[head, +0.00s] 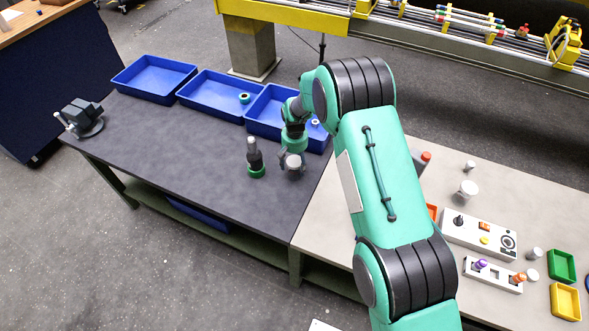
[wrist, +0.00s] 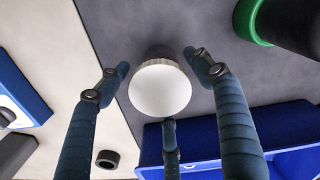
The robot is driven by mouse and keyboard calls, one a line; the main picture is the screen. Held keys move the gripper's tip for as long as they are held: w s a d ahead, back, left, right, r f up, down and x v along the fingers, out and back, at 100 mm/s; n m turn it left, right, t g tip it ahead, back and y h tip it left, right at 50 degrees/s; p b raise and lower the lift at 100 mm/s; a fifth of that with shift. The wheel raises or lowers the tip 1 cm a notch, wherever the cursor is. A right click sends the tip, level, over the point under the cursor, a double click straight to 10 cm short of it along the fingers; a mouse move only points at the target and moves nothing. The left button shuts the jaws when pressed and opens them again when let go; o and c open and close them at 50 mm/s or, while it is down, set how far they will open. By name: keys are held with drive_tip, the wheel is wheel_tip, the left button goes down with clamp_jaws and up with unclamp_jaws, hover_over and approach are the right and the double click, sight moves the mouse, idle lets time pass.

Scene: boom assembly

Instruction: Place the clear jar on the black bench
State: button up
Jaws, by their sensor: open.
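The jar (wrist: 160,92) shows in the wrist view as a white round top with a pale ridged rim and a dark-looking body below. It appears to stand upright on the black bench (head: 185,165), near the seam with the beige bench. In the head view the jar (head: 293,162) is a small pale shape under my gripper (head: 291,158). My gripper (wrist: 158,80) is open, its three fingers spread around the jar with visible gaps. Most of the jar's side is hidden beneath its top.
A dark bottle-like thing with a green base (head: 255,160) stands close to the left of the jar. Blue bins (head: 205,110) line the bench's back edge. A vise (head: 82,118) is at the far left. The beige bench (head: 335,215) holds several small items.

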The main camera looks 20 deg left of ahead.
wheel_tip(320, 180, up, 8)
drive_tip(key=shift+f, duration=0.1)
idle(0.9)
drive_tip(key=shift+w, duration=0.1)
